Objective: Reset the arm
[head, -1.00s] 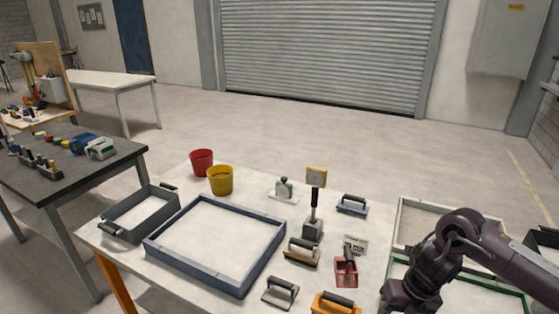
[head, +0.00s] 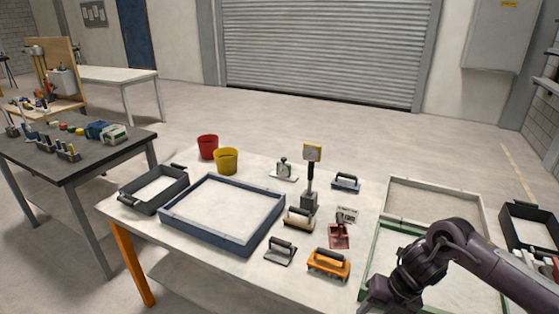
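My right arm comes in from the right edge over the green-framed tray (head: 372,252). Its wrist is bent down, and the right gripper (head: 376,306) is at the bottom edge of the view. The fingers are cut off or hidden, so I cannot tell whether they are open or shut. My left arm and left gripper are not in view.
A pale tray (head: 440,188) is behind the green one.

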